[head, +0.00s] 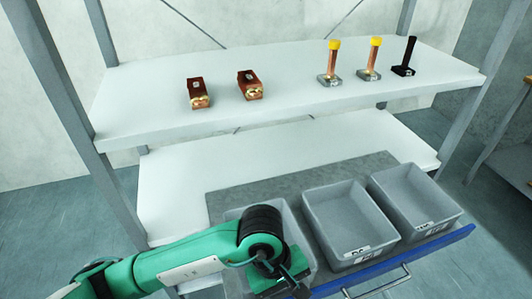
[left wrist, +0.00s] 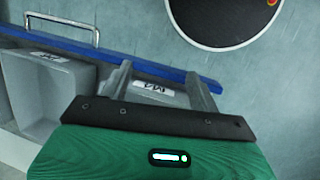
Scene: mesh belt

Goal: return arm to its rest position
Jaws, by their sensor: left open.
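My left arm comes in from the left in the head view. Its gripper (head: 294,287) is low in the picture, over the front of the left grey bin (head: 234,213), and the arm hides much of that bin. In the left wrist view the left gripper (left wrist: 160,87) has its two fingers spread apart. A labelled grey bin front and a blue edge show behind them, and I see nothing held. My right gripper is in neither view.
Two more grey bins (head: 345,221) (head: 412,200) stand beside the left one, behind a blue front rail (head: 420,246) with a metal handle (head: 378,283).

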